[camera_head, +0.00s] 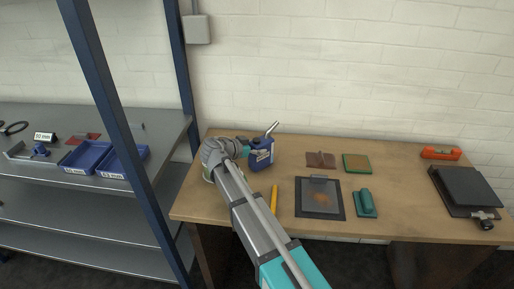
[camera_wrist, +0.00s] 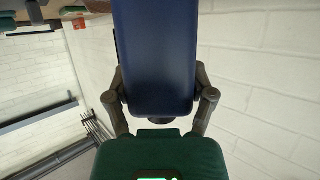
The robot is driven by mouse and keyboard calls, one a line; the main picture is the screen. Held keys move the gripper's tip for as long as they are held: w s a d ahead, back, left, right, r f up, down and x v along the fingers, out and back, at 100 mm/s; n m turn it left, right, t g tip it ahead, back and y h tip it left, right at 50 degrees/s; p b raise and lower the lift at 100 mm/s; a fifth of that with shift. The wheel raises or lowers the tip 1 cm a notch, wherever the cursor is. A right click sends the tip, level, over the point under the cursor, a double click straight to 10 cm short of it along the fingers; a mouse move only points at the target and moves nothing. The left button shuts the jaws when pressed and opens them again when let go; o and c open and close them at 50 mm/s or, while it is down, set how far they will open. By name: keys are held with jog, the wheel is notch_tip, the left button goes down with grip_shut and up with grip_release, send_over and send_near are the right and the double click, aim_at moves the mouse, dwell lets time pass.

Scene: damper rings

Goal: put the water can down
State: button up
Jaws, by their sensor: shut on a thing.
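The water can (camera_head: 262,156) is a blue can with a pale label and a metallic spout slanting up to the right. In the head view it is at the back left of the wooden table. My gripper (camera_head: 245,149) reaches it from the left and is shut on it. In the wrist view the can's blue body (camera_wrist: 155,45) fills the space between the two dark fingers (camera_wrist: 160,80). I cannot tell whether its base touches the tabletop.
The wooden table (camera_head: 400,160) also carries a yellow stick (camera_head: 274,199), a dark framed plate (camera_head: 320,210), a green-edged pad (camera_head: 357,163), a green block (camera_head: 366,204) and an orange level (camera_head: 441,153). A blue-post shelf (camera_head: 160,128) with blue bins (camera_head: 86,157) stands left.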

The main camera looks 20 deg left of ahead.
jog(key=shift+f, duration=0.25)
dwell(0.7)
jog(key=o, duration=1.3)
jog(key=shift+c, duration=0.2)
